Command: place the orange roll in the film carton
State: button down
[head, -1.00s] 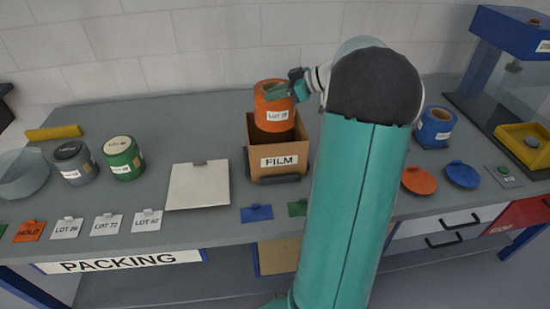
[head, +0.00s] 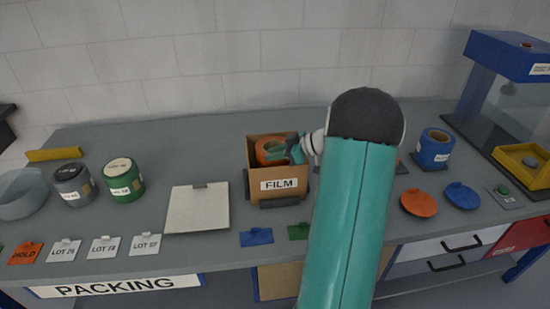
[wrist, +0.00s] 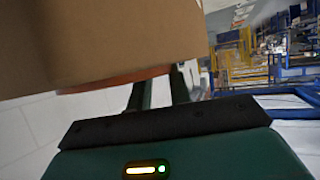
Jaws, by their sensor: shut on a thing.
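The orange roll (head: 267,149) is inside the film carton, with its upper part showing above the front wall. The film carton (head: 262,197) is an open brown box with a FILM label, standing on the bench. My gripper (head: 296,152) is at the carton's right side, shut on the roll's right edge. In the wrist view, my gripper's fingers (wrist: 158,94) reach up to a strip of the orange roll (wrist: 115,82), and the carton's brown wall (wrist: 100,40) covers the upper left. Whether the roll touches the carton's floor is hidden.
A white board (head: 197,210) lies left of the carton. A blue roll (head: 433,149) stands right of my arm. Blue (head: 256,237) and green (head: 298,231) tags lie in front.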

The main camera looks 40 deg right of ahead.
jog(key=shift+f, duration=1.3)
